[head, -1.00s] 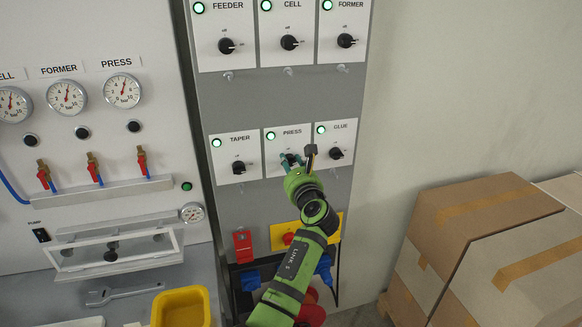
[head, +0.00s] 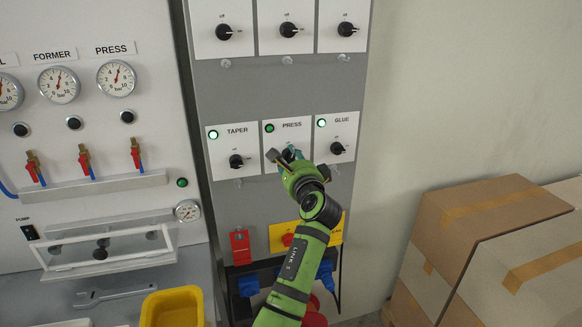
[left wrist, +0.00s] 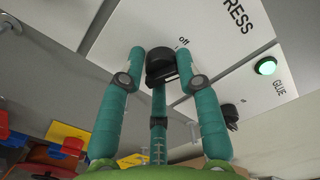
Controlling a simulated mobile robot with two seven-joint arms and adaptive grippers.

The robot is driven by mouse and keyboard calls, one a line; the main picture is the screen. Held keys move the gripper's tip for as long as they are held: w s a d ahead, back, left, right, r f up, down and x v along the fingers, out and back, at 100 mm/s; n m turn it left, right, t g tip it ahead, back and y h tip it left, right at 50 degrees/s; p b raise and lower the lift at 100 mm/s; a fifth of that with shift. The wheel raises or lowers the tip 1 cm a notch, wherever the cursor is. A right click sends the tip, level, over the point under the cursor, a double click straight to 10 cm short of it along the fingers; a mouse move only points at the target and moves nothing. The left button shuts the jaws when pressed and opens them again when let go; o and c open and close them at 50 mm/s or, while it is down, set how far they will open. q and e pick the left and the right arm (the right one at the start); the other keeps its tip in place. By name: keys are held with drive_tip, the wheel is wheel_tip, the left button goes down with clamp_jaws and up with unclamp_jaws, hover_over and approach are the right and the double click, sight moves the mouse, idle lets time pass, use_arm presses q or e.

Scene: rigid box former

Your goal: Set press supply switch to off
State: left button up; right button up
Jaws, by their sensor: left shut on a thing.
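The PRESS switch is a black rotary knob (left wrist: 160,62) on a white plate (head: 275,155), in the middle of the lower row of switches. An "off" mark is beside the knob in that view. The gripper hides most of the knob in the head view, so its exact pointing is hard to tell. The PRESS lamp (head: 269,128) looks dark green and unlit. My right gripper is not in view.
The TAPER knob (head: 236,161) and GLUE knob (head: 337,148) flank the switch, and their lamps are bright. A red button (head: 287,239) on yellow and blue plugs (head: 248,284) are below. Cardboard boxes (head: 490,215) stand at the right.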

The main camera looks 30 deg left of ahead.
use_arm(q)
drive_tip(key=shift+a+r+n+b, duration=0.1)
drive_tip(key=shift+r+n+b, duration=0.05)
drive_tip(key=shift+n+b, duration=0.65)
drive_tip(key=shift+a+r+n+b, duration=0.1)
drive_tip(key=shift+n+b, duration=0.35)
drive_tip(key=shift+n, duration=0.65)
clamp_jaws()
drive_tip(key=o, duration=1.1)
unclamp_jaws()
drive_tip(key=shift+s, duration=0.1)
drive_tip(key=shift+s+a+f, duration=0.1)
